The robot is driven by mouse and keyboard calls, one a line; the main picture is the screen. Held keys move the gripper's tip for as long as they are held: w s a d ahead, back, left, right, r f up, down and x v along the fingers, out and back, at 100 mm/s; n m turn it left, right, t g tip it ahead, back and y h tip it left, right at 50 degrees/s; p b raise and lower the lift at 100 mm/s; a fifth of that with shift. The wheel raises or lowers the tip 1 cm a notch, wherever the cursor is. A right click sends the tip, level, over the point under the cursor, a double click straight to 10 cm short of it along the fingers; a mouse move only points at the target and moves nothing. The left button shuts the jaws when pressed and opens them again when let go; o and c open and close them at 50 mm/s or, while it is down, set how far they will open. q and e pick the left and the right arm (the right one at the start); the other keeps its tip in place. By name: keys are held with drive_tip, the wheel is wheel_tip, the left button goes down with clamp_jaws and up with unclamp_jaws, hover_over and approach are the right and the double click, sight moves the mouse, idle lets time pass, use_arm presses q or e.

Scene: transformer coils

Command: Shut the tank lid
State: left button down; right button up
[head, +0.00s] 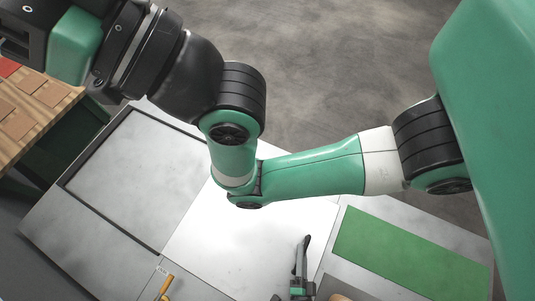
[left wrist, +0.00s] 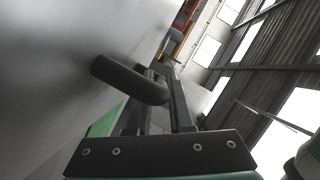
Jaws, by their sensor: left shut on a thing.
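In the left wrist view a dark curved bar handle (left wrist: 128,80) stands out from a broad, smooth grey surface (left wrist: 45,70), which looks like the tank lid seen very close. My left gripper (left wrist: 160,76) has its two dark fingers closed on the outer end of this handle. In the head view my green and black arm crosses the picture. The fingertips and the held handle cannot be made out there. Which grey panel in the head view belongs to the tank or its lid I cannot tell. My right gripper is not seen.
The head view shows a pale work surface (head: 235,240) with a dark-framed grey panel (head: 135,170), a green mat (head: 405,250), a yellow-handled tool (head: 166,286) and a black and green tool-like item (head: 301,278). A wooden surface (head: 45,95) lies at left. Open floor is behind.

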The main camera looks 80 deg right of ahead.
use_arm(q)
drive_tip(key=shift+s, duration=0.15)
drive_tip(key=c, duration=0.8)
unclamp_jaws()
drive_tip(key=shift+s+a, duration=0.1)
drive_tip(key=shift+s, duration=0.05)
drive_tip(key=shift+w+a+r, duration=0.15)
drive_tip(key=shift+w+a, duration=0.1)
drive_tip(key=shift+a, duration=0.3)
drive_tip(key=p+v, duration=0.1)
drive_tip(key=v, duration=0.8)
drive_tip(key=shift+a+r, duration=0.1)
drive_tip(key=shift+a, duration=0.6)
drive_tip(key=shift+s+g, duration=0.1)
drive_tip(key=shift+g, duration=0.2)
